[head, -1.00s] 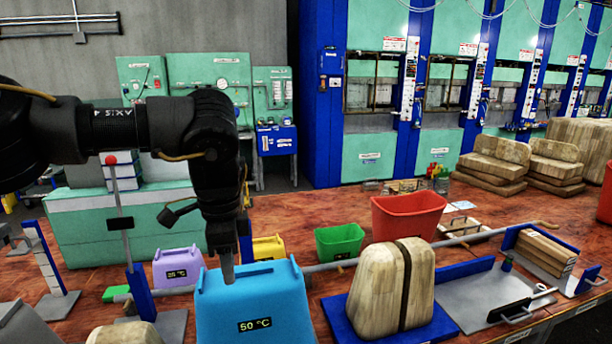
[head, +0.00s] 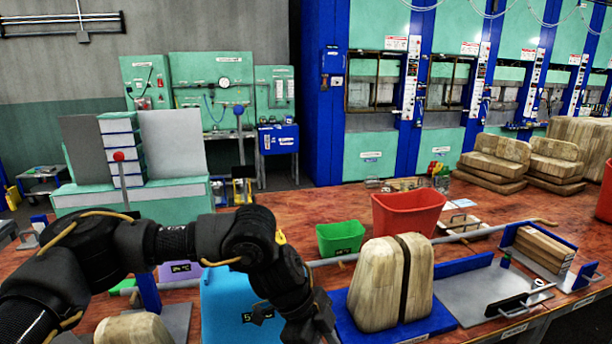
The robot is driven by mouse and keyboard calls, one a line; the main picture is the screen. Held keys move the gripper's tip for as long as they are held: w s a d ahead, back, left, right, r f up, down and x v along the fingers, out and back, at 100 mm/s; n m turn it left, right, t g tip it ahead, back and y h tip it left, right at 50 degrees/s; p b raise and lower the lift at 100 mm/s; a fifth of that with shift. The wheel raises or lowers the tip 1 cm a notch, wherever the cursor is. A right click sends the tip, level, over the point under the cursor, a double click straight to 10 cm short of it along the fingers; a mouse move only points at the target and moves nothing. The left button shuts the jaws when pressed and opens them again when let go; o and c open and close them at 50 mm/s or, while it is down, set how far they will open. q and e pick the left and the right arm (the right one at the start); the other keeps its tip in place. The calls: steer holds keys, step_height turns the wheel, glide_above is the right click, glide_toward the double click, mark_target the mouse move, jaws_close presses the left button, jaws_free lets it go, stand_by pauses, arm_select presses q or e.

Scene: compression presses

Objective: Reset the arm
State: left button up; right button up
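My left arm comes in from the left, low across the front of the table. Its wrist hangs down at the bottom edge, in front of the blue box (head: 222,300) and left of the wooden block. The fingers of my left gripper are below the picture, so their state is hidden. The arm covers much of the blue box and part of its temperature label. My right arm and gripper are not in view.
A wooden block (head: 372,285) with a dark strap stands on a blue base. Behind are a green bin (head: 340,238), a red bin (head: 405,214) and a partly hidden purple box (head: 180,271). A metal plate (head: 480,298) lies at right. Presses stand behind the table.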

arm_select(q)
steer(key=s+d+r+n+t+h, duration=0.25)
steer(key=s+d+h, duration=0.35)
steer(key=d+h, duration=0.45)
steer(key=w+a+f+n+t+y, duration=0.2)
steer(key=a+f+n+t+y, duration=0.3)
steer(key=a, duration=0.3)
steer(key=w+a+f+n+t+y, duration=0.25)
steer(key=a+f+n+t, duration=0.2)
steer(key=a+n, duration=0.3)
steer(key=s+a+f+n+g+y, duration=0.35)
steer(key=s+a+f, duration=0.45)
steer(key=s+a, duration=0.3)
steer(key=s+a+f+n+g+y, duration=0.2)
steer(key=s+a+f+g+y, duration=0.25)
steer(key=s+a+f, duration=0.5)
step_height(320, 180, down, 24)
steer(key=s+a+b, duration=0.1)
steer(key=s+a, duration=0.1)
steer(key=a, duration=0.1)
steer(key=s+a+f+g, duration=0.2)
steer(key=s+f, duration=1.4)
steer(key=f, duration=0.2)
steer(key=shift+s+a+m+y+b, duration=0.3)
steer(key=shift+s+a+m+b, duration=0.05)
steer(key=shift+a+b, duration=0.1)
